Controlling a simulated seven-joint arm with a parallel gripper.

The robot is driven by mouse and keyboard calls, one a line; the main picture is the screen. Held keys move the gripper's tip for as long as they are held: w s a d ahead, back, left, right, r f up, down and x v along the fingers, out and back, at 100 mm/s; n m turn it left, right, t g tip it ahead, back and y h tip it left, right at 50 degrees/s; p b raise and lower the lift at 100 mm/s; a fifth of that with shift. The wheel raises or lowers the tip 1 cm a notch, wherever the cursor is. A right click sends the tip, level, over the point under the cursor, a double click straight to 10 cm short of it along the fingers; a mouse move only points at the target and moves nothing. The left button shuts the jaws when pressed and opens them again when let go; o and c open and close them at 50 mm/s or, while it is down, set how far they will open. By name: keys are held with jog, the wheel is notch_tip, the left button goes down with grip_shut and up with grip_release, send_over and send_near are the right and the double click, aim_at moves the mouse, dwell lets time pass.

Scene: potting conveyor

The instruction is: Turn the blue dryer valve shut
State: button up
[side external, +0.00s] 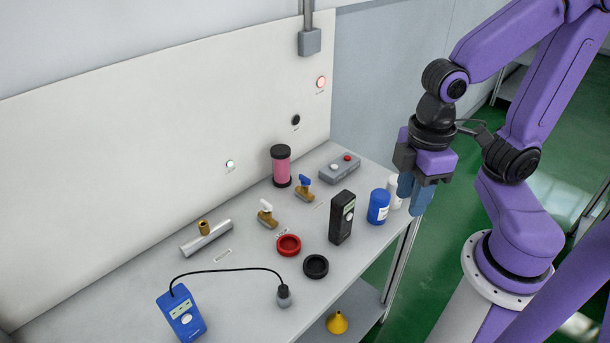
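The blue dryer valve (305,189) is a small brass valve with a blue handle, standing on the grey bench right of the pink cylinder. The handle's exact turn is too small to tell. My gripper (410,201) hangs with its blue fingers pointing down, right of the valve and apart from it, near the bench's right edge by the blue jar. Nothing shows between the fingers, but their gap is hidden by the angle.
A similar valve with a white handle (267,212) stands left of the blue one. The pink cylinder (281,167), grey button box (340,166), black meter (342,217) and blue jar (378,207) surround the valve. A pale wall panel (150,150) rises behind.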

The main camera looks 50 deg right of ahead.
jog(key=w+a+r+m, duration=0.1)
jog(key=w+a+m, duration=0.15)
jog(key=w, duration=0.75)
jog(key=m, duration=0.9)
send_over(305, 177)
notch_tip(305, 177, down, 3)
notch_tip(305, 177, down, 17)
jog(key=shift+f, duration=0.1)
grip_shut()
